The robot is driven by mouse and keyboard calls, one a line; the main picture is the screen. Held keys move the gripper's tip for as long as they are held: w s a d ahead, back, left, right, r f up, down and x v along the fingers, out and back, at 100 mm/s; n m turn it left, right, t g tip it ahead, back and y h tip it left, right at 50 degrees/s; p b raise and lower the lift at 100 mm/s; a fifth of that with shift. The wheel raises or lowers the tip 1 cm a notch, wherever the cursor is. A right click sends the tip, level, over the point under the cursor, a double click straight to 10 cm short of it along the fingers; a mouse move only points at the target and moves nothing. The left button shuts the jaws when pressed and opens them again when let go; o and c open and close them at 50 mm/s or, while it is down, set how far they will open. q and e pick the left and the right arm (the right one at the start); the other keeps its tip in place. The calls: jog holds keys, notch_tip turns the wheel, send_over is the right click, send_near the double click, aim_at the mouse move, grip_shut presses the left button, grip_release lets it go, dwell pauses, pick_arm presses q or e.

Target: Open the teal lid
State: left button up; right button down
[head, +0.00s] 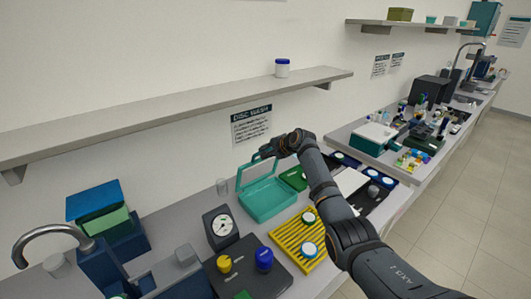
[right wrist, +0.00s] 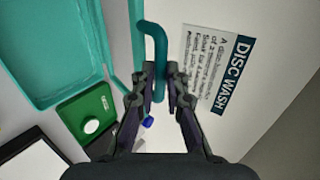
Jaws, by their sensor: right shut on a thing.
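The teal box (head: 270,216) stands on the bench below the shelf, and its open inside shows. Its teal lid (head: 239,179) is raised, tilted up at the back left of the box. In the right wrist view, the box (right wrist: 50,98) fills the upper left, and the lid's edge (right wrist: 137,40) runs beside it. My right gripper (head: 268,153) is at the upper edge of the lid. Its fingers (right wrist: 160,92) are shut on the lid's teal bar handle (right wrist: 155,40). My left gripper is out of view.
A green case (head: 294,178) lies right of the box. A yellow slatted rack (head: 290,238) and a dial gauge (head: 220,227) stand in front. A clear cup (head: 222,187) is left of the lid. The shelf (head: 180,108) runs above, along the wall.

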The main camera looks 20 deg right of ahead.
jog(key=shift+w+d+r, duration=0.1)
jog(key=shift+r, duration=0.25)
jog(key=c, duration=1.5)
grip_release()
jog(key=shift+o, duration=0.7)
jog(key=shift+s+d, duration=0.1)
jog(key=shift+s, duration=0.2)
jog(key=v, duration=1.2)
jog(key=shift+f, duration=0.1)
